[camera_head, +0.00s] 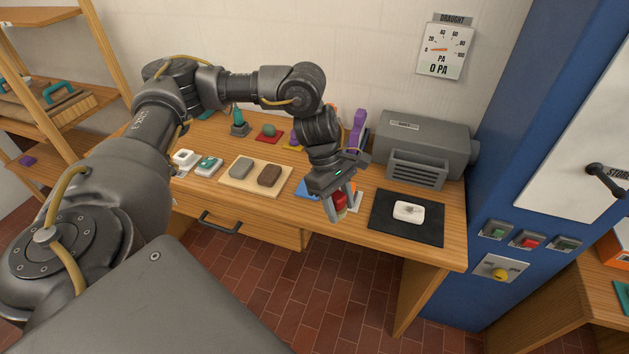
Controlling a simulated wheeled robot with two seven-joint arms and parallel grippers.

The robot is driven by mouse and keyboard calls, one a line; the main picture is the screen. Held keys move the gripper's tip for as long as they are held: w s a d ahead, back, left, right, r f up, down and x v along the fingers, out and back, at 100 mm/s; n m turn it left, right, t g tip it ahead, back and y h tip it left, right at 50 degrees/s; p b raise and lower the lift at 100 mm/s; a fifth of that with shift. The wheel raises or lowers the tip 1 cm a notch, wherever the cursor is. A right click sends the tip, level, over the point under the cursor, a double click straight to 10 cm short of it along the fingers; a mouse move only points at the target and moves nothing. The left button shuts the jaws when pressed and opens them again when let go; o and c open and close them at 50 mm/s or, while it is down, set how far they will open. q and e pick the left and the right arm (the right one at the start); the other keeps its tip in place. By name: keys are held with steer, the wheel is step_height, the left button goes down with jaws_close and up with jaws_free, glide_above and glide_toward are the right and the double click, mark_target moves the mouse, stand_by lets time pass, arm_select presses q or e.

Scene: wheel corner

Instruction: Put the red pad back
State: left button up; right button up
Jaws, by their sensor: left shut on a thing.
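My left gripper (340,206) is shut on a small red pad (339,200), which shows between its fingers with a paler lower part. The fingers point down near the front edge of the wooden workbench (280,215), in front of a blue mat (304,188). The fingers hide much of the pad. A pale wooden board (236,179) left of the gripper holds a grey pad (240,167) and a dark brown pad (269,175). My right gripper is not in view.
A black mat (383,227) with a marked white block (408,212) lies right of the gripper. A grey machine (432,140) stands behind it. A red mat (262,138) with a green ball lies at the back. A blue cabinet (495,190) stands at the right.

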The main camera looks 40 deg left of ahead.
arm_select(q)
steer(key=a+f+n+t+y, duration=0.1)
steer(key=a+f+n+t, duration=0.1)
steer(key=a+n, duration=0.7)
steer(key=shift+w+a+f+n+t+y+p, duration=0.15)
steer(key=shift+w+a+n+t+y+p, duration=0.2)
steer(key=shift+n+t, duration=0.7)
steer(key=a+n+y, duration=0.1)
steer(key=a+n, duration=0.3)
steer(key=a+n+y, duration=0.2)
steer(key=a+n, duration=0.2)
steer(key=a+n+y, duration=0.1)
steer(key=a+n, duration=0.3)
steer(key=shift+s+r+t+y+p, duration=0.25)
steer(key=shift+s+r+t+p, duration=0.05)
steer(key=shift+s+r+t, duration=0.05)
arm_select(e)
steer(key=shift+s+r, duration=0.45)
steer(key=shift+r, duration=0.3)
